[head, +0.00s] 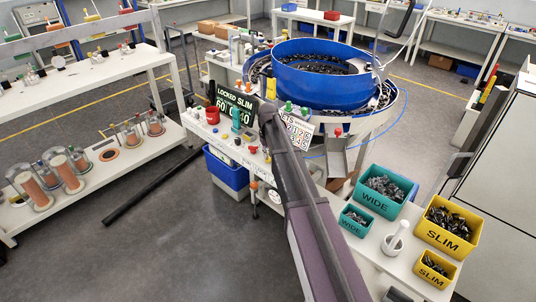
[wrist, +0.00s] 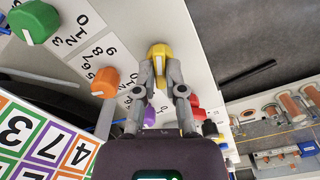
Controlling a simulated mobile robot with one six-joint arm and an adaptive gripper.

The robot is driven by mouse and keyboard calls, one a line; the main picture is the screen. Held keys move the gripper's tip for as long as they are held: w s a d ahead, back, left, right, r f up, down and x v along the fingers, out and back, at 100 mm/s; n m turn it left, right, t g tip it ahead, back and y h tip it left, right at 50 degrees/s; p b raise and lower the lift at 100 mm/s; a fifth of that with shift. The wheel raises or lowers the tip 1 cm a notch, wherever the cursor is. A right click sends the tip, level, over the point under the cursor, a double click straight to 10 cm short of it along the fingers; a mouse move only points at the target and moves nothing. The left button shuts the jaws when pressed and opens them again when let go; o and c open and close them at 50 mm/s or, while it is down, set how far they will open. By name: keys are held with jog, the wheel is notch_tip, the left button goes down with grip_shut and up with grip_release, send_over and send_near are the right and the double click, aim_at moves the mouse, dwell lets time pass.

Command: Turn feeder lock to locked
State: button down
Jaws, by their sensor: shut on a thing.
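My gripper (wrist: 160,66) is shut on a yellow knob (wrist: 158,50) on the pale panel in the wrist view, one finger on each side of it. No label for this knob is readable, so I cannot tell its setting. In the head view my gripper is hidden behind my own arm. The blue bowl feeder (head: 310,85) stands behind the panel, full of small dark parts.
A green knob (wrist: 34,22) and an orange knob (wrist: 105,82) with number scales sit left of my gripper. Teal bins (head: 385,190) and yellow bins (head: 445,225) stand on the bench at right.

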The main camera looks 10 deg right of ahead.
jog(key=m, duration=0.3)
jog(key=shift+s+m, duration=0.1)
jog(key=shift+m, duration=0.2)
dwell(0.4)
jog(key=c, duration=0.7)
grip_release()
